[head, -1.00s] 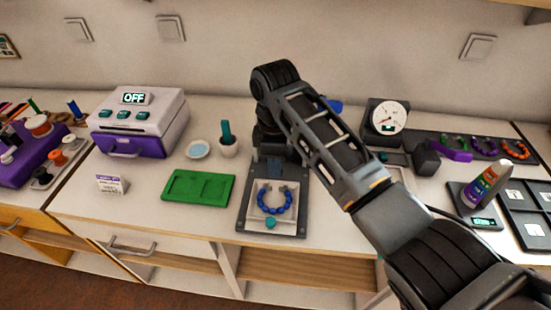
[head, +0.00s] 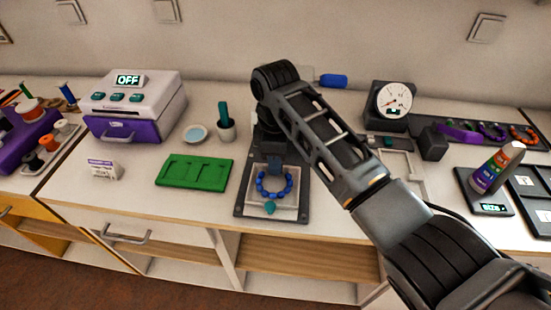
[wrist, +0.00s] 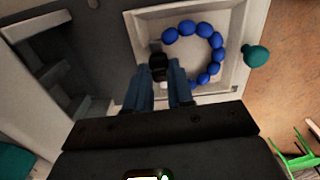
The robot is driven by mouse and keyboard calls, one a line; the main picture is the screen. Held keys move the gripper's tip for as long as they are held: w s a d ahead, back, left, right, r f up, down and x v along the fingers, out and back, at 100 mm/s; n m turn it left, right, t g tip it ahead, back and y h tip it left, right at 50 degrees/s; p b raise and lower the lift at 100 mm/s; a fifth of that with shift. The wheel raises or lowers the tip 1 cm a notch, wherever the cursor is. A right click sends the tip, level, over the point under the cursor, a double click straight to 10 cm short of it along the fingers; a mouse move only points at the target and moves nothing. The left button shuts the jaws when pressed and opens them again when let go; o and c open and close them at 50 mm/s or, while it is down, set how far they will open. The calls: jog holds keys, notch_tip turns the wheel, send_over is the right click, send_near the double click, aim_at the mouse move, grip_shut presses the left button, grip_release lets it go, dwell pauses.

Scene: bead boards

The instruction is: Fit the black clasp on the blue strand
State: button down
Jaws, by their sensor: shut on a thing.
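The blue strand (head: 289,184) is an open ring of round blue beads lying in a pale square tray (head: 262,211) on a dark board. In the wrist view the strand (wrist: 217,57) has its gap at the left, toward my gripper. My gripper (wrist: 165,70) is shut on the small black clasp (wrist: 158,61), held between the bluish fingertips at that gap. The clasp is close to the strand's ends; I cannot tell whether it touches or joins them. In the head view my gripper (head: 275,170) is at the far side of the ring, and the clasp is hidden.
A teal knob (head: 270,207) sits at the tray's near edge.

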jog(key=c, duration=0.6)
grip_release()
jog(key=shift+r, duration=0.1)
jog(key=shift+r+p, duration=3.1)
jog(key=shift+r, duration=0.35)
